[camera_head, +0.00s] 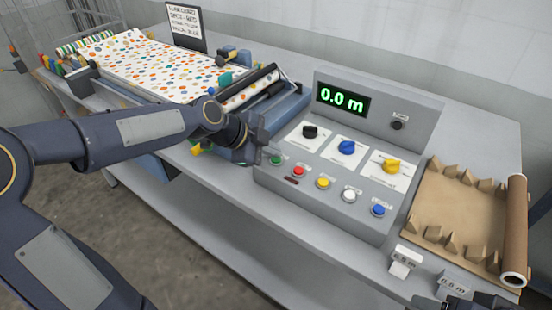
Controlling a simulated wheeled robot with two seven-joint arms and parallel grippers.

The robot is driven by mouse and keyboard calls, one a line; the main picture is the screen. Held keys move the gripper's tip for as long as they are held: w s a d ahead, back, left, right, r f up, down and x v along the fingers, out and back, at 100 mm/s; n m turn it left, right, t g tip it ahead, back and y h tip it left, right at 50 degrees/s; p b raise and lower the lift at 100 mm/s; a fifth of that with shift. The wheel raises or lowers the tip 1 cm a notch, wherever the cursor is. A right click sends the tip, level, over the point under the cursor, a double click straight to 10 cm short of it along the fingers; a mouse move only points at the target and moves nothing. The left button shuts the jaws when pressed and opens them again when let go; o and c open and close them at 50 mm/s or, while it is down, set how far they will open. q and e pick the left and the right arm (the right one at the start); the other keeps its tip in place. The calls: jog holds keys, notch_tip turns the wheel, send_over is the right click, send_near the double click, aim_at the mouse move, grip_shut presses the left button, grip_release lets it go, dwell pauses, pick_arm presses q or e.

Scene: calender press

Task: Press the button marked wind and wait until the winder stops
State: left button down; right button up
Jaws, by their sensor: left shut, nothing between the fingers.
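A grey control panel (330,203) stands on the bench with a row of green (275,160), red (298,171), yellow (322,183), white (348,195) and blue (378,210) buttons. The button labels are too small to read, so I cannot tell which is marked wind. The green display (342,101) reads 0.0 m. My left gripper (260,147) is shut and empty, just left of the green button; I cannot tell if it touches the panel. Dark parts at the lower right edge seem to belong to my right gripper (466,302); its fingers are unclear.
Black, blue and yellow knobs (347,147) sit above the buttons. A machine with dotted sheet (165,70) and a roller (250,88) is at left. A brown sheet with a tube (515,230) and small label stands (405,261) lie at right.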

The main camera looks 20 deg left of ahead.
aim_at(271, 160)
pick_arm(q)
jog(key=shift+f+b, duration=0.4)
jog(key=shift+b, duration=0.1)
dwell(0.4)
jog(key=shift+r, duration=0.1)
jog(key=shift+r+p, duration=0.4)
jog(key=shift+r, duration=0.3)
jog(key=shift+r+p, duration=1.5)
jog(key=shift+r, duration=1.05)
